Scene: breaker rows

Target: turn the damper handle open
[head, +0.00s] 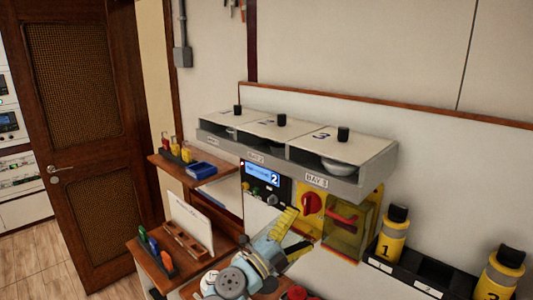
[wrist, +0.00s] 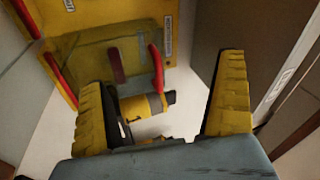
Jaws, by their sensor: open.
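A yellow unit hangs under bay 3 in the head view. It has a red rotary knob (head: 312,203) and a see-through yellow cover (head: 350,232) with a red bar-shaped handle (head: 343,213). I cannot read which one is the damper handle. In the wrist view the cover (wrist: 90,50) shows red bars at its left (wrist: 60,80) and right (wrist: 157,66), and a darker red bar (wrist: 116,66) in its middle. My gripper (head: 302,226) is open and empty, in front of the unit and left of the cover. Its yellow fingers (wrist: 161,72) touch nothing that I can see.
A black rack (head: 405,278) with yellow bottles (head: 391,235) stands right of the unit. A grey bay shelf (head: 330,183) juts out above. A display panel (head: 263,178) is left of the knob. Wooden shelves (head: 160,262) with tools lie left.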

